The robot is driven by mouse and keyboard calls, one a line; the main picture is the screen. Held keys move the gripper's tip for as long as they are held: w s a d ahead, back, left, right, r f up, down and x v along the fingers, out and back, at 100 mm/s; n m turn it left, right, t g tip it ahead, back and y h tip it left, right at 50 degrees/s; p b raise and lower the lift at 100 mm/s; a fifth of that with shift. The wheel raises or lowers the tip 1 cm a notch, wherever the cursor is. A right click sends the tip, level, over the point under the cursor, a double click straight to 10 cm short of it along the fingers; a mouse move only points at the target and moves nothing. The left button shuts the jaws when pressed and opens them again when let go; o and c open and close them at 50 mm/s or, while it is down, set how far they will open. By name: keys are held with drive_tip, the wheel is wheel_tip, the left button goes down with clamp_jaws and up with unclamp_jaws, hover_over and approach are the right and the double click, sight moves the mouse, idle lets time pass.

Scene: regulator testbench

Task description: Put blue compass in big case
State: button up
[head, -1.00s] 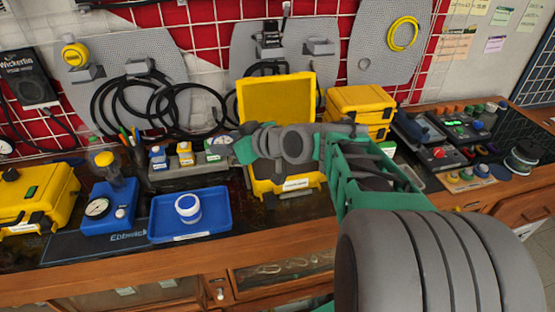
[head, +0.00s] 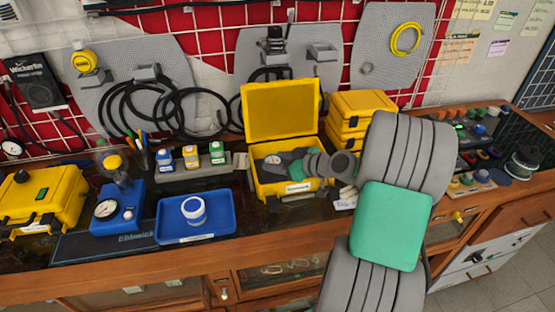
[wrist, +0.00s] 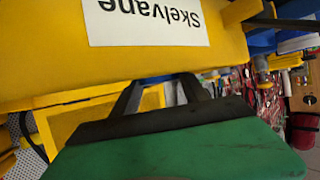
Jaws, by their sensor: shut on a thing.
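The big case (head: 262,186) is yellow and stands open on the bench in the head view, its lid (head: 281,109) upright at the back. My gripper (head: 280,161) reaches from the right into its opening. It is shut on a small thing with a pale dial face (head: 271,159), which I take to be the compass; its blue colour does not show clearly. In the wrist view my gripper (wrist: 160,82) is close to a yellow surface with a "Skelvane" label (wrist: 146,20). The fingertips and most of the held thing are hidden there.
Left of the case stand a rack (head: 190,171) with small bottles and a blue tray (head: 195,228) holding a white jar (head: 193,210). Closed yellow cases (head: 362,112) are stacked behind right. A blue gauge box (head: 117,212) stands farther left.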

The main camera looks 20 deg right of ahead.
drive_tip(key=shift+f, duration=0.1)
drive_tip(key=shift+f+b, duration=0.35)
drive_tip(key=shift+b, duration=0.2)
drive_tip(key=shift+f+b, duration=0.25)
drive_tip(key=shift+b, duration=0.1)
drive_tip(key=o, duration=1.4)
drive_tip(key=shift+c, duration=0.2)
drive_tip(key=shift+r, duration=0.25)
drive_tip(key=v, duration=1.2)
drive_tip(key=shift+r, duration=0.4)
drive_tip(key=shift+s+a, duration=0.1)
